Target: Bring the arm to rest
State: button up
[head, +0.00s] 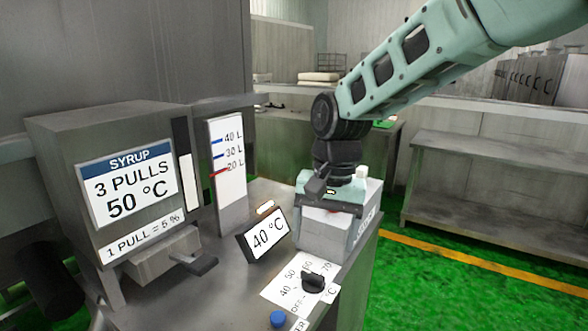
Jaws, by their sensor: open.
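My arm reaches in from the upper right in the head view. My gripper (329,205) points down at the back right of the steel counter (213,285), over a pale box (322,236) with lettering on its right side. The gripper is open. Its body hides part of the box's top, and I cannot tell whether the fingers touch the box.
A syrup dispenser (125,190) with a lever (195,262) stands at left, beside a level gauge (227,160). A 40 °C display (266,238), a dial (312,282) and a blue button (278,319) sit in front of the box. A steel shelf (480,160) stands at right; green floor between is clear.

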jog(key=s+d+f+n, duration=0.1)
jog(key=s+d+n, duration=0.1)
jog(key=s, duration=0.6)
jog(key=s+d+f+n, duration=0.1)
jog(key=s+d+n, duration=0.2)
jog(key=s+n, duration=0.2)
jog(key=s+d+f+n, duration=0.1)
jog(key=s+d+n, duration=0.2)
jog(key=s, duration=0.8)
jog(key=shift+s+f+t, duration=0.15)
jog(key=shift+t, duration=0.15)
